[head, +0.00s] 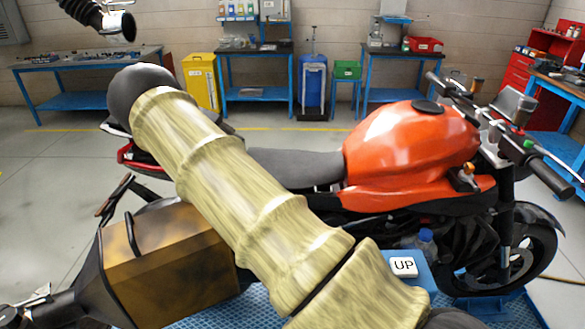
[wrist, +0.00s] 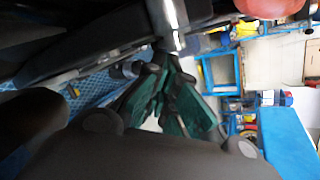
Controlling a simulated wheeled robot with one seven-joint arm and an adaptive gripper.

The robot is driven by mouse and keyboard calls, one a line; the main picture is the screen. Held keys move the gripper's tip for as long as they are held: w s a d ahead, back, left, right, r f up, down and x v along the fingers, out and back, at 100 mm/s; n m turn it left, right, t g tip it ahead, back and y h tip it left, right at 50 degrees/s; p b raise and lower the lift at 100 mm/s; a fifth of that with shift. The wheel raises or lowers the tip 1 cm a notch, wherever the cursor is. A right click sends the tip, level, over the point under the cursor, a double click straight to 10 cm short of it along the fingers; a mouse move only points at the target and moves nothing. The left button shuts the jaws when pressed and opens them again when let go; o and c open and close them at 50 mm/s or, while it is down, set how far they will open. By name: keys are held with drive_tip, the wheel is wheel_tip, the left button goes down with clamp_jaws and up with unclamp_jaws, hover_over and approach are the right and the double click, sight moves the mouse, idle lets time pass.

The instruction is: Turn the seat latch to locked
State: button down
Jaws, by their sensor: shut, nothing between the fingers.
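My gripper (wrist: 172,70), with dark green fingers, shows in the wrist view. Its fingertips are together and hold nothing. A grey metal bar (wrist: 170,24) lies just beyond the tips, close to them; I cannot tell whether they touch or whether it is the seat latch. In the head view the motorcycle (head: 410,150) stands with its orange tank to the right and its dark seat (head: 295,166) in the middle. My arm crosses in front of its rear half. My gripper does not show there, and I cannot make out the latch or its setting.
A brown box with a black handle (head: 165,262) is at the lower left. Blue workbenches (head: 75,99), a yellow bin (head: 201,84) and a red cabinet (head: 545,60) stand at the back. Open floor lies between.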

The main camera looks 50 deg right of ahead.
drive_tip(key=shift+s+d, duration=0.1)
drive_tip(key=shift+s, duration=0.05)
drive_tip(key=shift+r, duration=0.2)
idle(1.4)
drive_tip(key=shift+r+p, duration=0.7)
drive_tip(key=shift+p, duration=0.1)
drive_tip(key=shift+r, duration=0.1)
wheel_tip(320, 180, up, 10)
idle(0.5)
drive_tip(key=shift+f, duration=0.2)
idle(0.4)
